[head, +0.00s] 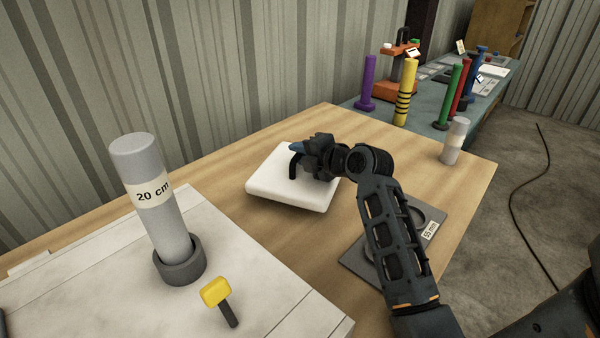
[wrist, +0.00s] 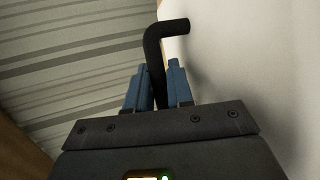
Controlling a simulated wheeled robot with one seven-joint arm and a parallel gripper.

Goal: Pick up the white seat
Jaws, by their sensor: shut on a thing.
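The white seat (head: 272,186) is a thick white slab with rounded edges, at the middle of the wooden table in the head view. A bent black handle (wrist: 155,45) stands out at its face. My gripper (head: 300,151) is over the seat with its blue fingers shut on this handle. In the wrist view my gripper (wrist: 157,88) has one finger on each side of the handle, and the white seat (wrist: 265,50) fills the right side. Whether the seat rests on the table or is slightly raised, I cannot tell.
A grey cylinder marked 20 cm (head: 158,210) stands in a dark ring on the pale board at left, near a yellow-headed mallet (head: 216,292). A dark plate marked 55 mm (head: 428,232) lies right of the seat. A small grey cylinder (head: 454,140) stands at the table's right.

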